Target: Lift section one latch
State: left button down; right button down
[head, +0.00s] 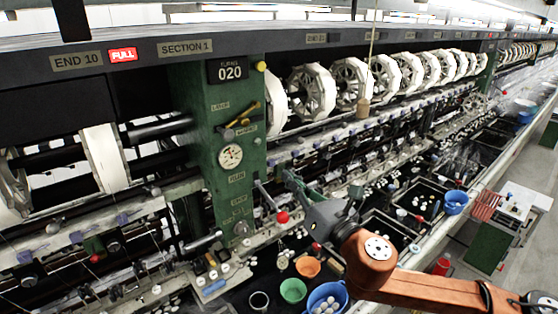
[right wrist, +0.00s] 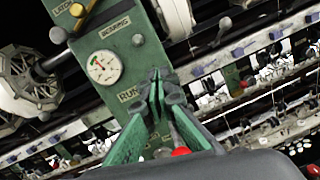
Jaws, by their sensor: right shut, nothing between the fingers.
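The green column (head: 212,150) under the SECTION 1 sign (head: 185,48) carries a brass-yellow latch lever (head: 248,108) on its upper front. In the right wrist view a LATCH label (right wrist: 62,7) and a yellow knob (right wrist: 77,10) show at the top left. My right gripper (head: 287,174) is shut and empty, at the right side of the column, below the latch lever. In the right wrist view its fingertips (right wrist: 156,78) meet in front of the column's lower part, near the RUN label (right wrist: 128,96). My left gripper is out of view.
A lever with a red ball (head: 283,217) sticks out just below my right gripper. A round gauge (head: 230,157) sits on the column. A green bowl (head: 293,290), an orange bowl (head: 308,266) and a blue bowl (head: 327,299) stand below. White reels (head: 312,92) line the right side.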

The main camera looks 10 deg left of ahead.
aim_at(242, 120)
jog(key=s+a+r+n+y, duration=0.2)
jog(key=s+r+n, duration=0.4)
jog(key=r, duration=0.2)
jog(key=shift+g, duration=0.4)
jog(key=p+x, duration=0.2)
jog(key=x, duration=0.9)
jog(key=shift+w+a+p, duration=0.15)
jog(key=shift+a+p, duration=0.1)
jog(key=shift+p, duration=0.05)
jog(key=shift+r+p, duration=0.5)
